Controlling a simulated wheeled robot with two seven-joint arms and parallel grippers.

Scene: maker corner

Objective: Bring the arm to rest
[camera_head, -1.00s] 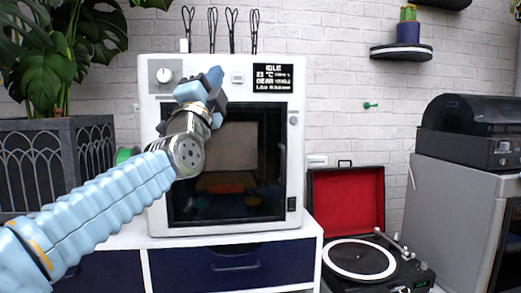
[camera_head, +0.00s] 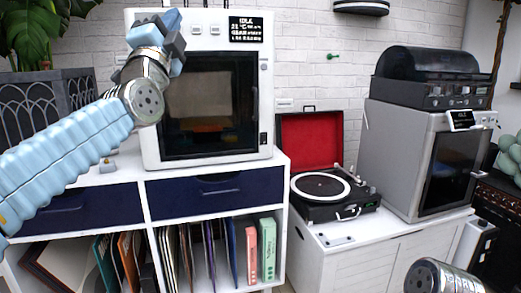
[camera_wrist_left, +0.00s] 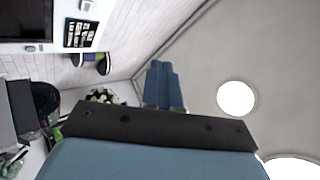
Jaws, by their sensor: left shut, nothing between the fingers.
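My left arm comes in from the left with its light-blue sleeve and silver wrist, raised in front of the white 3D printer (camera_head: 258,100). My left gripper (camera_head: 172,32) is at the printer's upper left, pointing up. In the left wrist view its blue fingers (camera_wrist_left: 163,85) are together with nothing between them, and the pale ceiling is behind them. My right gripper is not in view.
The printer stands on a white cabinet (camera_head: 145,200) with dark blue drawers. A record player (camera_head: 325,190) with an open red-lined lid and a grey machine (camera_head: 400,150) stand to the right. A planter (camera_head: 50,115) is behind my left arm.

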